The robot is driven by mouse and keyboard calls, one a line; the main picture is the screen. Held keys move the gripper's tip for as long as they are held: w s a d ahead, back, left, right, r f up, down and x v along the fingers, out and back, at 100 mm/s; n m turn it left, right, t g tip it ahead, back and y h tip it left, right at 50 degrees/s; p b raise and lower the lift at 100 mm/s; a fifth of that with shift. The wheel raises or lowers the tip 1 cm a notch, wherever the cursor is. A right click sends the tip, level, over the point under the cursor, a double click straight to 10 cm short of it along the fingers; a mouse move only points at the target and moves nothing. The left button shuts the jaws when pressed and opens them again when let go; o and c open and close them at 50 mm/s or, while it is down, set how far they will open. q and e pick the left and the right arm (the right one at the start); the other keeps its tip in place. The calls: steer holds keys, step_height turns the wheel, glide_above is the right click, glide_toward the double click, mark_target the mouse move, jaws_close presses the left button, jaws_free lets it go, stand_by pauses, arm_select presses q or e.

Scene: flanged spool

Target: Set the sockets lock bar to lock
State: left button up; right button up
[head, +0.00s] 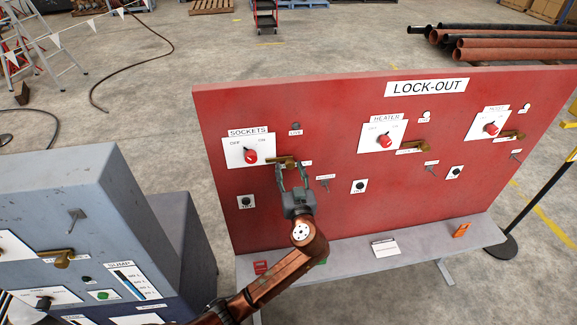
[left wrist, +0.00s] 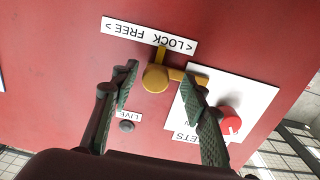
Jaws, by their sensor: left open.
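The brass sockets lock bar (head: 285,160) is on the red board, right of the red SOCKETS knob (head: 250,156). In the left wrist view its round hub (left wrist: 155,78) lies between my finger pads. A short stub points to the upside-down LOCK FREE label (left wrist: 149,35). The bar's arm reaches right over the edge of the white switch plate (left wrist: 250,100), partly hidden by one finger. My left gripper (head: 292,170) is open, its fingertips at the bar; contact cannot be told. The red knob (left wrist: 229,122) is beside that finger. My right gripper is out of view.
The HEATER switch (head: 384,140) and a third switch (head: 491,128) with similar brass bars are further right. A small pin (head: 324,183) sticks out right of my gripper. A grey shelf (head: 350,265) runs below. A grey cabinet (head: 90,215) stands left.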

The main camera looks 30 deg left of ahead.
arm_select(q)
steer(key=v, duration=1)
steer(key=shift+w, duration=0.1)
